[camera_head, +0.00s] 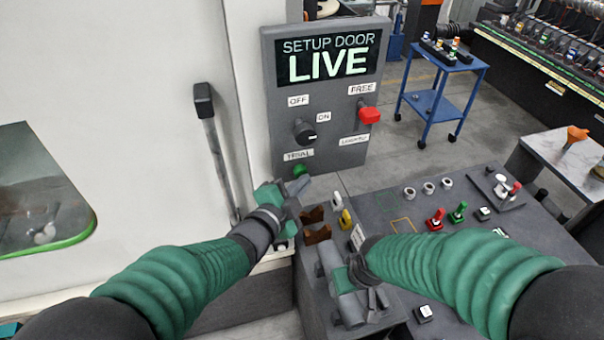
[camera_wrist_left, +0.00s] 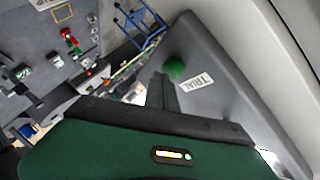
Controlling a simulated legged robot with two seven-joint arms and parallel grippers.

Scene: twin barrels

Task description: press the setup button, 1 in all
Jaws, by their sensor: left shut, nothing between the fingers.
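The setup panel (camera_head: 350,105) stands upright with a display reading "SETUP DOOR LIVE". Its green button (camera_head: 299,171), below the TRIAL label, sits at the panel's lower left. My left gripper (camera_head: 300,190) is shut and empty, just below that button. In the left wrist view the green button (camera_wrist_left: 174,68) shows right beside the dark fingertips (camera_wrist_left: 162,82); whether they touch it I cannot tell. My right gripper (camera_head: 365,295) is low over the grey console, partly hidden by its own arm, and its fingers are not clear.
The panel also carries a black knob (camera_head: 304,132) and a red switch (camera_head: 368,114). The console (camera_head: 400,255) holds brown brackets (camera_head: 316,235), a yellow part (camera_head: 346,219) and several small coloured pieces. A white machine wall with a handle (camera_head: 213,140) is at left. A blue cart (camera_head: 438,100) stands behind.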

